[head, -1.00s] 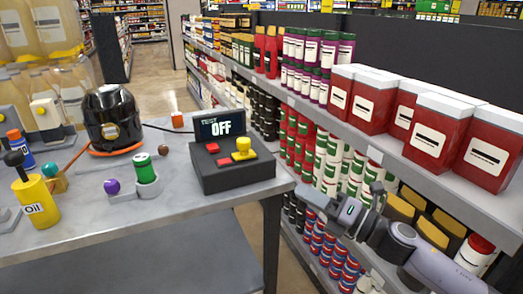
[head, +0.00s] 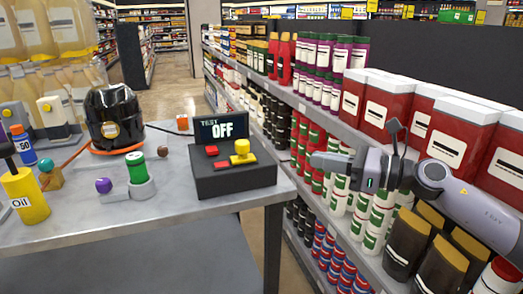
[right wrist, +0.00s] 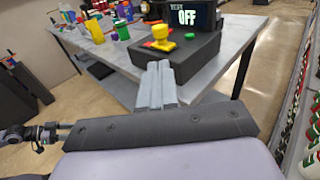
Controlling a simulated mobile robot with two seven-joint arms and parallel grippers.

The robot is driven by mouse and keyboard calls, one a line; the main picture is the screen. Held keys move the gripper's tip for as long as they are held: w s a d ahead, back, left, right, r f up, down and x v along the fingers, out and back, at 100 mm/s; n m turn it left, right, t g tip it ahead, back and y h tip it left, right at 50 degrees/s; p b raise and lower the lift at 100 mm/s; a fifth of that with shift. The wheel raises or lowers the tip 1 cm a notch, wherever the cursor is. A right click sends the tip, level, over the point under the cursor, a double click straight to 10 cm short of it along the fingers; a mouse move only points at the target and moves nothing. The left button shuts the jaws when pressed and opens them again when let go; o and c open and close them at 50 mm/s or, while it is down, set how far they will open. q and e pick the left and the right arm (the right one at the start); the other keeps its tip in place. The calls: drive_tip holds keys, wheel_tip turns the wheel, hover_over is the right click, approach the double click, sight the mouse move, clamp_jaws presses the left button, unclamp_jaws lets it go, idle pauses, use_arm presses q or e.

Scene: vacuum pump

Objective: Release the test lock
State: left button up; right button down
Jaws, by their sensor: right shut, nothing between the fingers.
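The black test box (head: 235,178) sits near the right end of the grey table, with a display (head: 221,127) reading TEST OFF. On its top are a yellow knob (head: 242,150) and red buttons (head: 212,151). My right gripper (head: 318,160) is shut and empty, in the air to the right of the box. In the right wrist view its closed fingers (right wrist: 158,68) point toward the box and its yellow knob (right wrist: 161,36), apart from both. What seems to be my left gripper (right wrist: 35,134) shows small at the left edge of that view; its jaws are unclear.
The table (head: 150,218) also holds a black round pump (head: 114,118), a green cylinder (head: 136,166), a purple ball (head: 103,185) and a yellow oil can (head: 27,197). Shelves (head: 345,130) of goods stand close on the right. The air between gripper and box is clear.

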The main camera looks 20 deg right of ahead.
sight(242, 170)
drive_tip(key=p+x, duration=0.3)
drive_tip(key=x, duration=0.9)
drive_tip(key=shift+w+a, duration=0.15)
drive_tip(key=shift+a, duration=0.1)
use_arm(q)
drive_tip(key=shift+s+a+r, duration=0.1)
drive_tip(key=shift+r, duration=1.05)
use_arm(e)
drive_tip(key=shift+x, duration=0.75)
drive_tip(key=a+p, duration=0.2)
drive_tip(key=a, duration=0.1)
drive_tip(key=shift+a+r+p, duration=0.1)
drive_tip(key=shift+a+p, duration=0.25)
drive_tip(key=shift+p, duration=0.05)
drive_tip(key=shift+a, duration=0.35)
use_arm(q)
drive_tip(key=shift+s+a+r, duration=0.1)
drive_tip(key=shift+a+r, duration=0.15)
drive_tip(key=shift+r, duration=0.2)
drive_tip(key=shift+s+a+r, duration=0.1)
drive_tip(key=shift+a+r, duration=0.1)
drive_tip(key=shift+r, duration=0.2)
use_arm(e)
drive_tip(key=shift+a, duration=0.1)
